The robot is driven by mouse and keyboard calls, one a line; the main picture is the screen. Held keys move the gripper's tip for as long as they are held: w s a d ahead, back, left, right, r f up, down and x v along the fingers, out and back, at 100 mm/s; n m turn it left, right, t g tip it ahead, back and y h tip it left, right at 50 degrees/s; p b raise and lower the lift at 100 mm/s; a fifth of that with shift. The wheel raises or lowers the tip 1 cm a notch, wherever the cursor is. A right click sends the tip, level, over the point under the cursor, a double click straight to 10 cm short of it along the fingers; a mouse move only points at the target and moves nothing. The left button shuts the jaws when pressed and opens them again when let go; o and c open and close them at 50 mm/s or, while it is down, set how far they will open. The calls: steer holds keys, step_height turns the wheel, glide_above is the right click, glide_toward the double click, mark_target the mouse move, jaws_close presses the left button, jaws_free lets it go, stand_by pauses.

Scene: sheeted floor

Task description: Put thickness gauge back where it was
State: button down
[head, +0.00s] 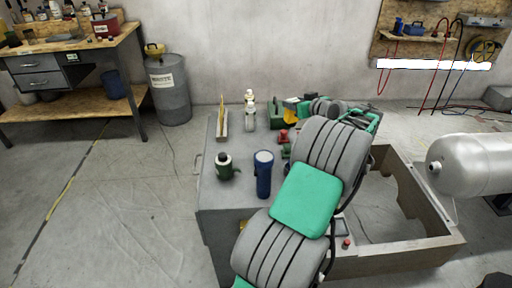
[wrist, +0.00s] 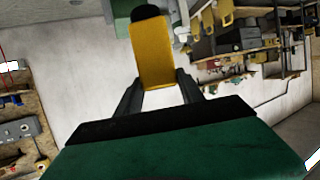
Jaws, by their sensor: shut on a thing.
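The thickness gauge appears to be the yellow, block-shaped thing with a dark end in the wrist view (wrist: 157,55). My gripper (wrist: 157,82) is shut on it, one dark finger on each side. In the head view a yellow patch of it (head: 291,111) shows above the far part of the grey bench top (head: 210,165), just left of my wrist. My gripper is mostly hidden there by my arm. I cannot tell whether the gauge touches anything below it.
A green thing (head: 275,114) stands left of the gauge. A tray with a yellow strip (head: 222,123), white bottles (head: 250,117), a dark green canister (head: 224,165), a blue torch-like cylinder (head: 263,174) and a red item (head: 284,136) stand on the bench. Bench space between them is bare.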

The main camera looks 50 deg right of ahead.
steer(key=w+a+f, duration=0.3)
steer(key=w+f, duration=0.3)
steer(key=w+a+f+p, duration=0.1)
steer(key=w+a+f, duration=0.1)
steer(key=w+f, duration=0.4)
steer(key=shift+w+a+f, duration=0.25)
steer(key=shift+a+f, duration=0.15)
steer(key=shift+f, duration=0.25)
steer(key=c, duration=0.7)
jaws_free()
steer(key=shift+r, duration=0.2)
steer(key=v, duration=1.2)
steer(key=shift+a, duration=0.1)
